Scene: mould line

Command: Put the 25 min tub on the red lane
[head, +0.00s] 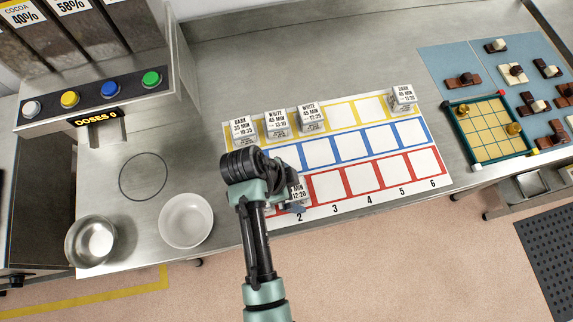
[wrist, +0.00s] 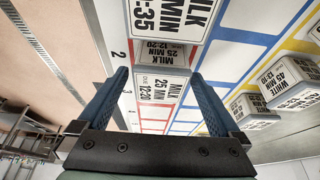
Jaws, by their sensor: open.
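The 25 min tub (head: 299,191) is a small white tub marked MILK 25 MIN 12:20. In the head view it is mostly hidden behind my gripper (head: 290,198), over the red lane (head: 362,181) near the number 2. In the wrist view the tub (wrist: 157,91) shows between the two blue fingers of my gripper (wrist: 158,77). The gripper is open, with one finger on each side of the tub. Whether a finger touches it I cannot tell. Another MILK tub (wrist: 163,20), its time ending in 35, is cut off at the top of the wrist view.
Several tubs, one of them a WHITE 45 MIN tub (head: 311,117), stand on the yellow lane. The blue lane (head: 352,146) looks bare where visible. A white bowl (head: 186,221) and a steel bowl (head: 90,241) stand left. A green-framed tray (head: 488,130) is at the right.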

